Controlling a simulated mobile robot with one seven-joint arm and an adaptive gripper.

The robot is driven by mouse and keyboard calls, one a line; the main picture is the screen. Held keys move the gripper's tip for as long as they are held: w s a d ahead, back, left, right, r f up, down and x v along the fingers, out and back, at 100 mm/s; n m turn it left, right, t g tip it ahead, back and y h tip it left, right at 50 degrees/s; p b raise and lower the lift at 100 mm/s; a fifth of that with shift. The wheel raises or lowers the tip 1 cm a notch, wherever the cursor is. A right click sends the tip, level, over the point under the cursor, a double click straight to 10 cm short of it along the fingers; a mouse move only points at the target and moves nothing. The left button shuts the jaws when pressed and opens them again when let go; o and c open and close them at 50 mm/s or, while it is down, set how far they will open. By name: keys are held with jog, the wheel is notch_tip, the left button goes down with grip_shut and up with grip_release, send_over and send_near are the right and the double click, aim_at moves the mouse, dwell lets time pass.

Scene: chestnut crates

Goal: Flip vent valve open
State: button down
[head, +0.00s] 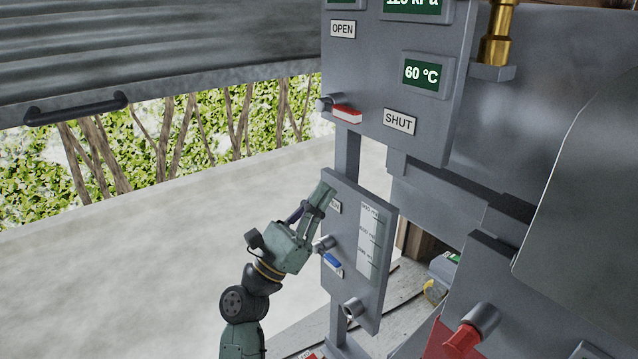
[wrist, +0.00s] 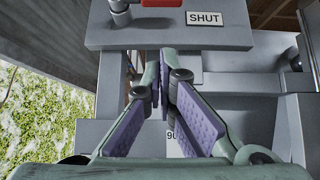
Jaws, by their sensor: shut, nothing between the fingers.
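A valve with a red lever (head: 347,114) is on the upper grey panel (head: 440,140). Its lever points right, toward the SHUT label (head: 400,122); the OPEN label (head: 343,29) is above it. No label in view reads vent. My gripper (head: 325,192) is shut and empty, below the red lever and by the top of the lower panel, apart from the lever. In the wrist view the closed fingers (wrist: 162,78) point toward the panel's lower edge, and the red lever (wrist: 162,3) is cut off at the top.
The lower panel (head: 375,290) carries a blue lever (head: 333,261) and a scale, close beside my gripper. Another red-handled valve (head: 460,343) is at bottom right. A brass pipe (head: 498,35) stands at upper right.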

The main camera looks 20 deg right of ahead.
aim_at(338, 110)
jog(key=w+d+r+p, duration=0.1)
jog(key=d+r+p, duration=0.3)
jog(key=r, duration=0.5)
jog(key=shift+w+d+p, duration=0.4)
jog(key=shift+p, duration=0.2)
jog(key=shift+r+n+t, duration=0.1)
jog(key=shift+n+t, duration=0.4)
